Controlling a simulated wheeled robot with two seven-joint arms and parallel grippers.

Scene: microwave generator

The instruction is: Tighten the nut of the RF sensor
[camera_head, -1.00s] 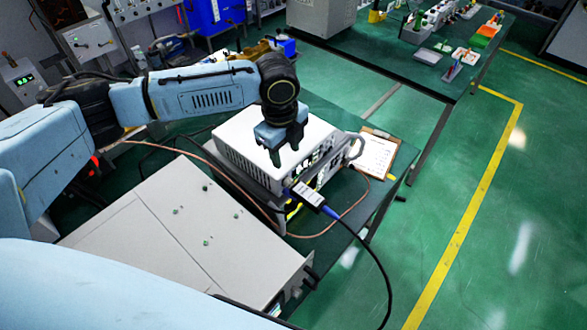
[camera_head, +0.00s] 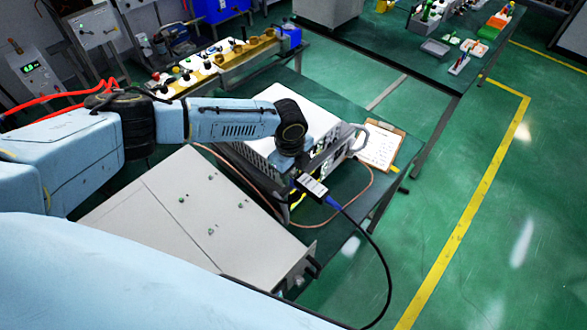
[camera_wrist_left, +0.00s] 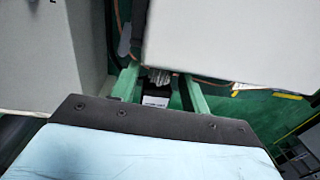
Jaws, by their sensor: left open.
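The RF sensor (camera_head: 311,186) is a slim black body with a white label and blue ends, at the front of the white generator (camera_head: 312,118). A black cable runs from it. My left gripper (camera_head: 284,168) is low beside the generator front, near the sensor; its fingers are mostly hidden in the head view. In the left wrist view the open green fingers (camera_wrist_left: 160,80) stand on either side of the ridged silver nut (camera_wrist_left: 158,76), with gaps. The black sensor body (camera_wrist_left: 155,100) shows just below it. My right gripper is not in view.
A large grey box (camera_head: 190,215) lies left of the generator on the green bench. A clipboard (camera_head: 380,148) lies to the right. A copper-coloured cable (camera_head: 350,205) loops around the sensor. The floor at right is clear.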

